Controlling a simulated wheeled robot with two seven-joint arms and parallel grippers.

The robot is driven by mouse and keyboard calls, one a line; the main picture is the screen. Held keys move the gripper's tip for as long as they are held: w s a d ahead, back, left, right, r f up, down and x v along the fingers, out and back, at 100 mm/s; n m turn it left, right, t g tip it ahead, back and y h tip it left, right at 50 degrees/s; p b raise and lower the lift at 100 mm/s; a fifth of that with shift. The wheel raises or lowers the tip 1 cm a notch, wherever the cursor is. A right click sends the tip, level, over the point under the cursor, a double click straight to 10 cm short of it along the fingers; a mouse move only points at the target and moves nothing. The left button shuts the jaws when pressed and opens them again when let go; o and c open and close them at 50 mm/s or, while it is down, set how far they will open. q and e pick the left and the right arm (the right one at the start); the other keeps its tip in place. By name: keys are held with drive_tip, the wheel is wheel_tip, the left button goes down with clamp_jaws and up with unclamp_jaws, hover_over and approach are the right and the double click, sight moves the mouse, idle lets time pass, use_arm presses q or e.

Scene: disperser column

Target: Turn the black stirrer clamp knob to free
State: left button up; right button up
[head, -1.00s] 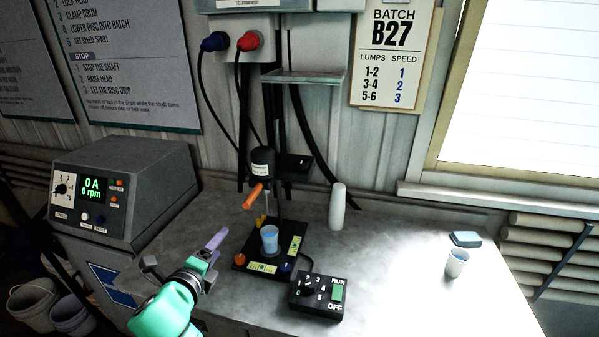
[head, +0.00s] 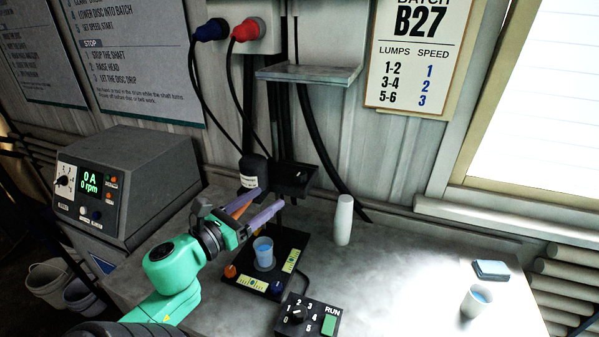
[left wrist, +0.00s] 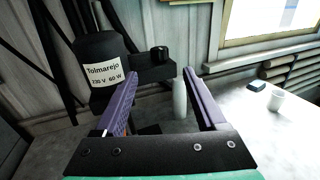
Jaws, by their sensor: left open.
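The stirrer (head: 256,174) is a dark motor with a white label, held on an upright post. It shows large at the left of the left wrist view (left wrist: 97,52). The small black clamp knob (left wrist: 158,53) stands on the black clamp arm beside the motor; in the head view it is a small dark shape (head: 303,173). My left gripper (head: 272,197) is open and empty, in front of and below the clamp. In the left wrist view the knob lies beyond and between the purple fingertips (left wrist: 160,73), apart from them. My right gripper is not in view.
A cup of blue liquid (head: 263,253) stands on the stirrer base below my fingers. An orange handle is partly hidden behind them. A white bottle (head: 344,220) stands to the right, the speed box (head: 308,317) in front. The shelf (head: 308,74) is above.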

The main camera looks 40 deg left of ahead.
sight(295, 178)
use_arm(q)
drive_tip(key=w+p, duration=0.1)
drive_tip(key=w, duration=0.3)
drive_tip(key=w+p, duration=0.1)
drive_tip(key=w, duration=0.4)
drive_tip(key=shift+w+a+r, duration=0.15)
drive_tip(key=shift+a, duration=0.05)
drive_tip(key=w, duration=0.1)
drive_tip(key=w+p, duration=0.1)
drive_tip(key=shift+w+f, duration=0.2)
drive_tip(key=shift+w, duration=0.1)
drive_tip(key=shift+s, duration=0.2)
drive_tip(key=shift+c, duration=0.6)
drive_tip(key=shift+w, duration=0.1)
clamp_jaws()
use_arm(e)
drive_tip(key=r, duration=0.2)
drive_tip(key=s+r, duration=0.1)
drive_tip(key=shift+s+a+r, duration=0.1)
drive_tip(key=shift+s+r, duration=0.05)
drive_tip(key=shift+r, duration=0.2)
